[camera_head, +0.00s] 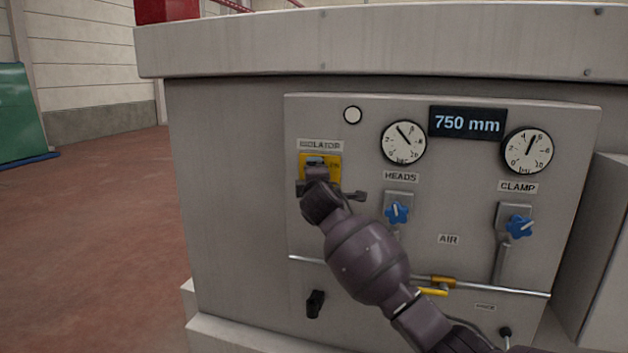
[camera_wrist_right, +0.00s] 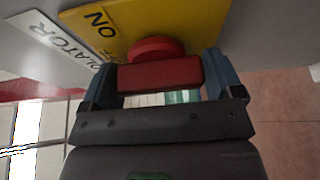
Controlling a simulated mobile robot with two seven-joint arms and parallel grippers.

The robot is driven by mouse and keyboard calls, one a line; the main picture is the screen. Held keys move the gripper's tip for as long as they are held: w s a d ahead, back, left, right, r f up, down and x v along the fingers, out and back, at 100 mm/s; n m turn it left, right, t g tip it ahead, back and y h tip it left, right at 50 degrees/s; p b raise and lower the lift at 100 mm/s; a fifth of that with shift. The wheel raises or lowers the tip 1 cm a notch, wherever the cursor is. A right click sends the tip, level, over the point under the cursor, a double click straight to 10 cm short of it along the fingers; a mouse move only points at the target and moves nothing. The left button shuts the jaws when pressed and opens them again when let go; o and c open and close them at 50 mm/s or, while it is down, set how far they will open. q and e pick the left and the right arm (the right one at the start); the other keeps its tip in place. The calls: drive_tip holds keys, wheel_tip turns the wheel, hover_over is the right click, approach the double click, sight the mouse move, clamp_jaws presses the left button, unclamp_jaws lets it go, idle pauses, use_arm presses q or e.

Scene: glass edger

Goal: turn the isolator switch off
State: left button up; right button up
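The isolator switch has a yellow plate (camera_head: 335,172) under an "ISOLATOR" label, at the upper left of the control panel. My right gripper (camera_head: 315,163) is at the plate and covers the handle in the head view. In the right wrist view the red handle (camera_wrist_right: 160,74) stands out from the yellow plate (camera_wrist_right: 190,25), between the two blue-grey fingers of my gripper (camera_wrist_right: 162,80). My left gripper is not in view.
Two dials (camera_head: 404,143), a 750 mm display (camera_head: 467,122) and blue knobs (camera_head: 397,212) are to the right on the panel. A pipe with a yellow lever (camera_head: 432,292) runs below, and a black knob (camera_head: 315,303) is lower left. Open floor (camera_head: 90,240) lies left.

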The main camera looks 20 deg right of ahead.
drive_tip(key=shift+o, duration=1)
drive_tip(key=b+v, duration=0.1)
drive_tip(key=v, duration=0.9)
drive_tip(key=shift+s+b, duration=0.4)
